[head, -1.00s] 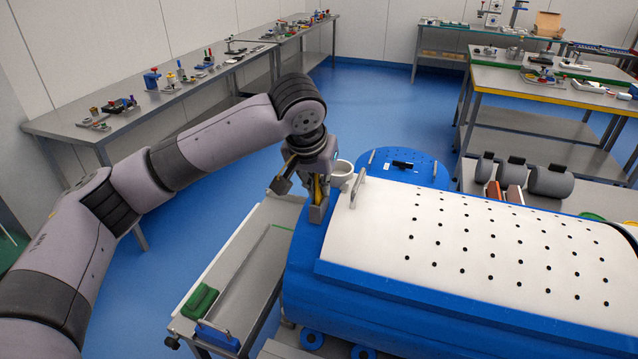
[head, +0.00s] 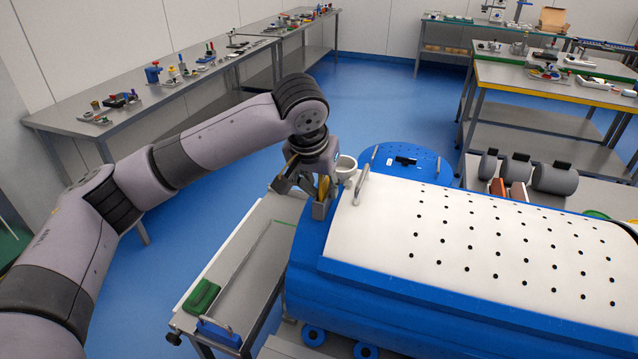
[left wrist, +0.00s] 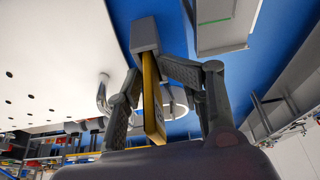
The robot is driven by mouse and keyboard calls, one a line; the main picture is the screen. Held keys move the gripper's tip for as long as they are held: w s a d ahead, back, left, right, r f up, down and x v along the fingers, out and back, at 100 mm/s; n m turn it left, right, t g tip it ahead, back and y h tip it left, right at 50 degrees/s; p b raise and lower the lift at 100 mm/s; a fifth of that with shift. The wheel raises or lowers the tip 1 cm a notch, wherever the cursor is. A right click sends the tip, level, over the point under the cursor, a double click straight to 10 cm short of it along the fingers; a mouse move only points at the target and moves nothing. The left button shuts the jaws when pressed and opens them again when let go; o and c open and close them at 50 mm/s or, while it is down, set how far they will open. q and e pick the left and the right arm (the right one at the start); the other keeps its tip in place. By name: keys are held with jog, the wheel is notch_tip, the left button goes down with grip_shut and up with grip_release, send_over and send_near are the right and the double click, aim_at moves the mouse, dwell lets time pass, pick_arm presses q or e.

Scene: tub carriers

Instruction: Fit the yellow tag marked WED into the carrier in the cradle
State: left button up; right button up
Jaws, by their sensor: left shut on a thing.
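My left gripper (head: 322,192) is shut on a thin yellow piece (left wrist: 152,95), which I take to be the tag; no WED lettering is readable. It also shows in the head view (head: 323,186). A grey block (left wrist: 145,35) is at its far end, and it shows below my fingers in the head view (head: 319,209). I cannot tell whether the block is joined to the yellow piece or separate. The gripper hangs beside the left end of a blue machine. I cannot make out the carrier or the cradle. My right gripper is not in view.
The blue machine (head: 400,310) has a white perforated cover (head: 385,230) with an upright handle (head: 361,184). A white cup (head: 345,167) is close to the gripper. Open blue floor lies behind.

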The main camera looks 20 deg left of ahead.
pick_arm(q)
jog(key=shift+s+d+r, duration=0.15)
jog(key=shift+d, duration=0.15)
jog(key=b+v, duration=0.3)
jog(key=v, duration=0.9)
jog(key=shift+r, duration=0.45)
